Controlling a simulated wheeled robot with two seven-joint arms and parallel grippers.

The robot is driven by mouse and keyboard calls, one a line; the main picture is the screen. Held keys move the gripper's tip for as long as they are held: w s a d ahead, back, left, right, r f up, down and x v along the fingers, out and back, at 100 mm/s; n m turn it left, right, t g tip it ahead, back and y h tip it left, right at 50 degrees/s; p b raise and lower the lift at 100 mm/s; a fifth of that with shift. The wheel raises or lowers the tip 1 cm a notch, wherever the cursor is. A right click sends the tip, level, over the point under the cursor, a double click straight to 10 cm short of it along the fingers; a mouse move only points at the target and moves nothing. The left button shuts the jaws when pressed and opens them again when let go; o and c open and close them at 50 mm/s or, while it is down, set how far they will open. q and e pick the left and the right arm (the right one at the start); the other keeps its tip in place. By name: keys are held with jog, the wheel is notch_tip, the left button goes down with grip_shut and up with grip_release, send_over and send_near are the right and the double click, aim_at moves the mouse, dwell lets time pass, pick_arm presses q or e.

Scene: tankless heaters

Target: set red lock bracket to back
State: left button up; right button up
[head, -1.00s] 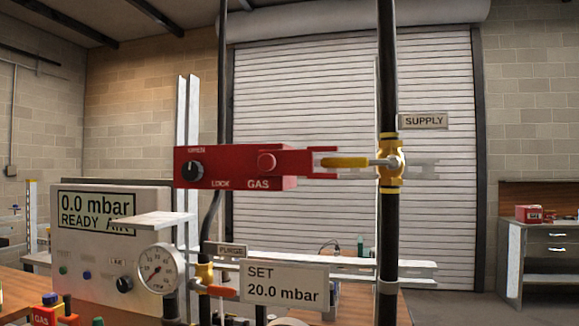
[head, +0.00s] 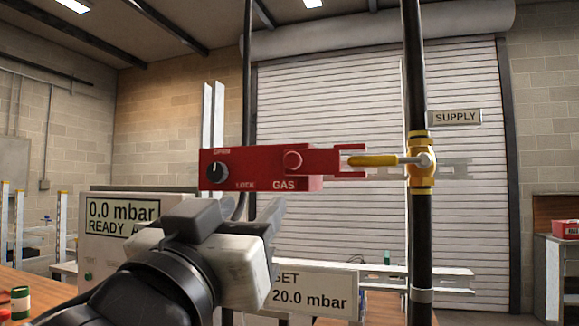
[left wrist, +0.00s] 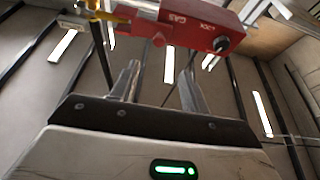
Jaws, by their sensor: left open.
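The red lock bracket (head: 258,169) is a red box with a black knob (head: 217,172) at its left end, marked OPEN and LOCK, and the word GAS. Its forked right end reaches the yellow handle (head: 375,160) of the supply valve (head: 421,160). The bracket also shows at the top of the left wrist view (left wrist: 175,22). My left gripper (head: 262,215) is open and empty, below the bracket and apart from it in the picture. Its two fingers (left wrist: 157,85) point up toward the bracket in the left wrist view. My right gripper is not in view.
A black vertical pipe (head: 412,80) carries the valve, with a SUPPLY sign (head: 454,117) beside it. A panel reading 0.0 mbar (head: 123,212) and a SET 20.0 mbar sign (head: 315,290) stand low, partly behind my left arm. A roller door (head: 330,110) is behind.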

aim_at(291, 160)
pick_arm(q)
jog(key=p+x, duration=0.1)
jog(key=x, duration=0.3)
jog(key=p+x, duration=0.2)
jog(key=x, duration=0.3)
jog(key=p+x, duration=0.1)
jog(key=x, duration=0.4)
jog(key=shift+r, duration=0.4)
jog(key=shift+w+d+r+p, duration=0.2)
jog(key=shift+w+d+p, duration=0.1)
jog(key=shift+w, duration=0.35)
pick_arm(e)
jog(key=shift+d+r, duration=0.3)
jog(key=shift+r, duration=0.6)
pick_arm(q)
jog(key=shift+c, duration=0.4)
